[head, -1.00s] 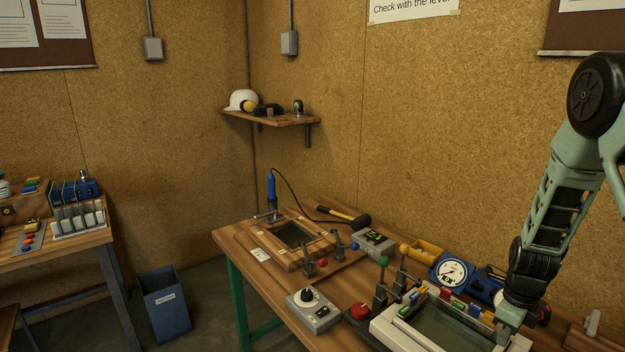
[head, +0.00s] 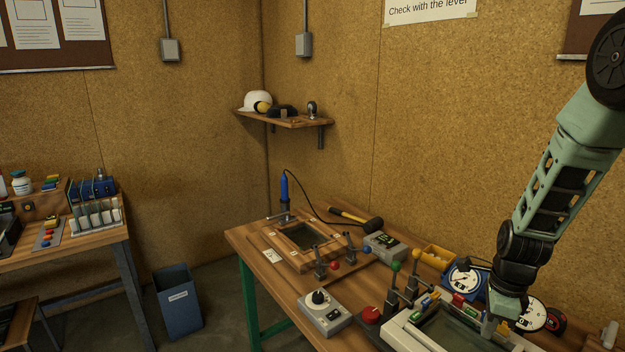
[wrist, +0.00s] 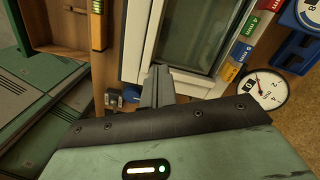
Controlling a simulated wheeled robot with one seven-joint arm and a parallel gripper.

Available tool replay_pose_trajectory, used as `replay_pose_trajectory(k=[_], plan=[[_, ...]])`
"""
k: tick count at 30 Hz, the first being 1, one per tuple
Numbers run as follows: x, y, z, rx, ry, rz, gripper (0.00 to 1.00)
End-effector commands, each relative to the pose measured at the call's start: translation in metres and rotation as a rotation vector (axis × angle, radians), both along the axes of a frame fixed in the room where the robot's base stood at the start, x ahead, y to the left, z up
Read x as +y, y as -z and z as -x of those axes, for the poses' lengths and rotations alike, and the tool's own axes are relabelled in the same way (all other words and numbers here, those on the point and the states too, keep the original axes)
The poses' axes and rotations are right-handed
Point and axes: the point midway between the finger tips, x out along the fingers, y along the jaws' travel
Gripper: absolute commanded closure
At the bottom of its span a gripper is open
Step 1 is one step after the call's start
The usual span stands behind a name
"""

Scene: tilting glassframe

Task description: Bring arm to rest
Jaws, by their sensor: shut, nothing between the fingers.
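My arm reaches in from the upper right of the head view. My gripper (head: 490,326) points down over the right end of a white-framed glass unit (head: 405,333) on the workbench. In the wrist view the jaws of my gripper (wrist: 157,84) are closed together with nothing between them. They are close to the corner of the white frame (wrist: 140,35); I cannot tell whether they touch it. Coloured blocks marked in mm (wrist: 246,50) line the frame's edge.
Dial gauges (head: 464,280) stand behind the frame. Clamps with coloured knobs (head: 393,292), a control box (head: 324,313) and a wooden frame (head: 306,240) share the workbench (head: 280,285). A blue bin (head: 178,302) stands on the floor.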

Motion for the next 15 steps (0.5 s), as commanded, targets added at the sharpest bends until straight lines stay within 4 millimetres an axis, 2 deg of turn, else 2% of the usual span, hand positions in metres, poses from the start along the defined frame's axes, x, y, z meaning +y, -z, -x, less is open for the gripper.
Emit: replay_pose_trajectory(k=[1, 4, 6, 8, 10, 12, 15], plan=[[0.038, -0.004, 0.001, -0.022, -0.202, -0.015, 1.0], [0.107, -0.022, 0.017, -0.059, -0.644, -0.04, 1.0], [0.15, -0.033, 0.037, -0.085, -0.957, -0.048, 1.0], [0.182, -0.041, 0.059, -0.105, -1.226, -0.051, 1.0], [0.214, -0.048, 0.089, -0.127, -1.542, -0.048, 1.0], [0.238, -0.052, 0.121, -0.145, -1.847, -0.04, 1.0], [0.259, -0.055, 0.164, -0.158, -2.232, -0.018, 1.0]])
